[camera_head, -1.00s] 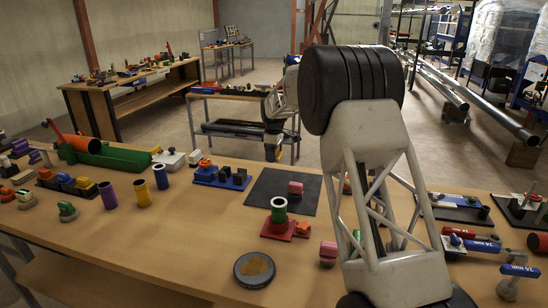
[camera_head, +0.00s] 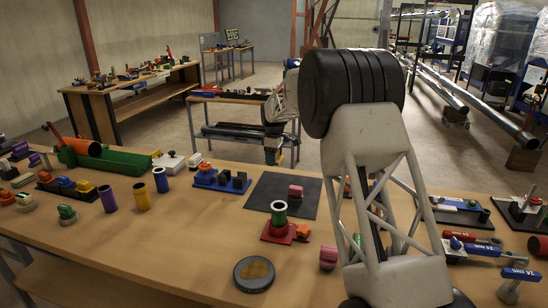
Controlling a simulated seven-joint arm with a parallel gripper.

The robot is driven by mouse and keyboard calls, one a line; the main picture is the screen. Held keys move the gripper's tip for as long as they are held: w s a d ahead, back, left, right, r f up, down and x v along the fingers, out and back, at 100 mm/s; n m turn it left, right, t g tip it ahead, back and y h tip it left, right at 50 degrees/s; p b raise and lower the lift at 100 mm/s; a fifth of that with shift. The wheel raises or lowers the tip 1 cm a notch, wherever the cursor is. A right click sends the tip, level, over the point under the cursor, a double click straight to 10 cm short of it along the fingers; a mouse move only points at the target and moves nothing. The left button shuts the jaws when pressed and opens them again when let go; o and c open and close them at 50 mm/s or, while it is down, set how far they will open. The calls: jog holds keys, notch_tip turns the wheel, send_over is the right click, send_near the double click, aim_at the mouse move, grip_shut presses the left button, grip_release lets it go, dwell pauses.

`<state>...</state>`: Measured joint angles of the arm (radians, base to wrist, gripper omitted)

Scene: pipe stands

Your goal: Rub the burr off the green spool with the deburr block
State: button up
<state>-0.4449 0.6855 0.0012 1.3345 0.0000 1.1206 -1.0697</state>
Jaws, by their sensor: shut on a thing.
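The burr itself cannot be told apart at this size.
A black mat (camera_head: 262,196) with a pink piece (camera_head: 296,191) lies behind the spool. A blue fixture (camera_head: 221,181) stands left of the mat. A round dark disc (camera_head: 254,274) lies in front. The table's front left is clear. My arm hides part of the right side.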

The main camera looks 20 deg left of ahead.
jog(key=s+d+r, duration=0.2)
jog(key=s+d, duration=0.1)
jog(key=s, duration=0.6)
jog(key=s+d+r, duration=0.3)
jog(key=s, duration=0.7)
jog(key=s+d+r, duration=0.3)
jog(key=s, duration=0.6)
jog(key=shift+s, duration=0.35)
jog(key=shift+d+f, duration=0.1)
jog(key=shift+f, duration=0.05)
notch_tip(320, 180, down, 6)
dwell(0.5)
jog(key=shift+f, duration=0.35)
dwell(0.6)
jog(key=shift+s, duration=0.15)
jog(key=shift+s, duration=0.45)
